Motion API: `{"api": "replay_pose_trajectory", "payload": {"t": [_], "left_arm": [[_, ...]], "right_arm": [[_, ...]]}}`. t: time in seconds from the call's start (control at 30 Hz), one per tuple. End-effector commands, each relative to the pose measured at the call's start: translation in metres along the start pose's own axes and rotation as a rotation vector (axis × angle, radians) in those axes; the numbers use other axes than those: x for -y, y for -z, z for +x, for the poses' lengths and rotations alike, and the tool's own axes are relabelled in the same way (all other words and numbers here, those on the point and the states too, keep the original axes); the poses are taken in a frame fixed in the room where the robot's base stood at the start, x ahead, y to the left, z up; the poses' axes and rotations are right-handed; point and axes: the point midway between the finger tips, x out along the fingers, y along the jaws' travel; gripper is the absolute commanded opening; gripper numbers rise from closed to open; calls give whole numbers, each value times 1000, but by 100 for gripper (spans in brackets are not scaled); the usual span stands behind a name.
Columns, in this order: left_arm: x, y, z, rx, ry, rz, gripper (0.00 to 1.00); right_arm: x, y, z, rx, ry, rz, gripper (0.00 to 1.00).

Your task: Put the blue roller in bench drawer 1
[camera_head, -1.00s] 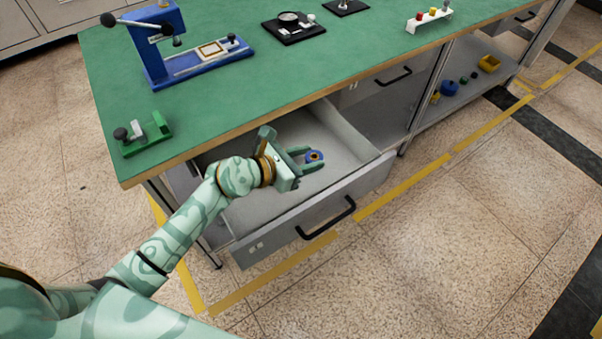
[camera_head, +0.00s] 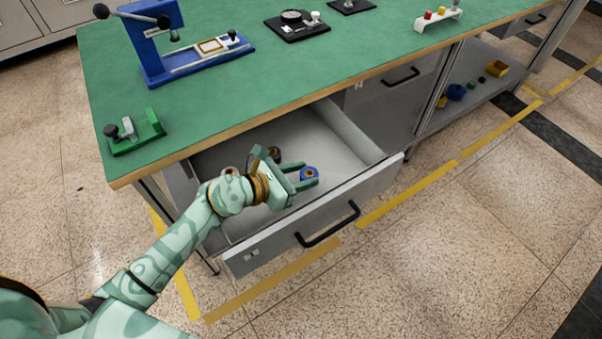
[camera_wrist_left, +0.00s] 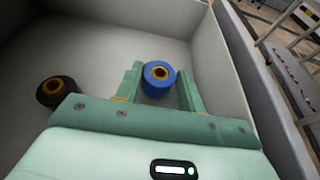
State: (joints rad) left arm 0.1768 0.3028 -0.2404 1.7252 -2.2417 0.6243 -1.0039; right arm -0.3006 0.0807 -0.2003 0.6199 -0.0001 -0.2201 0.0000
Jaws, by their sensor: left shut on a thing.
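The blue roller (camera_head: 309,173) has a brass-coloured centre and is between the fingers of my left gripper (camera_head: 306,174). In the left wrist view the blue roller (camera_wrist_left: 157,80) shows upright between the two green fingers of the gripper (camera_wrist_left: 160,76), which is shut on it. The pulled-out bench drawer (camera_head: 352,186) is under and around the gripper, with its front panel on the near side. The gripper and roller are inside the drawer's outline. I cannot tell whether the roller touches the drawer floor. My right gripper is not in view.
A black roller with a brass centre (camera_wrist_left: 57,90) lies in the drawer; it also shows behind my gripper in the head view (camera_head: 274,153). The green bench top (camera_head: 260,85) overhangs the drawer's back. A blue press (camera_head: 160,50) and a green fixture (camera_head: 135,132) stand on it.

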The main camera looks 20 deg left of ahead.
Motion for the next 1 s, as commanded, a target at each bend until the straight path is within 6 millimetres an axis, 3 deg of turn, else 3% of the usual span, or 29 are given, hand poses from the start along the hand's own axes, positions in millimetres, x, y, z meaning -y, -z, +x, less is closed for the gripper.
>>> {"api": "replay_pose_trajectory", "payload": {"t": [0.17,0.2,0.27,0.3,0.57,0.7,1.0], "left_arm": [[1,10,1,-11,1,-4,16],[1,10,1,-12,1,-5,42],[2,11,1,-14,1,-6,58],[2,12,1,-15,2,-6,61],[2,13,1,-17,2,-8,61],[2,-3,-4,-13,1,-6,61],[1,-6,-78,-13,1,-1,61]], "right_arm": [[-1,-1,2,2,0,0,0],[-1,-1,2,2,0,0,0],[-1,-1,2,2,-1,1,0],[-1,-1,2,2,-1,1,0],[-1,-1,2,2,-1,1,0],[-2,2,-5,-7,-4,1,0],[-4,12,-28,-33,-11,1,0]]}}
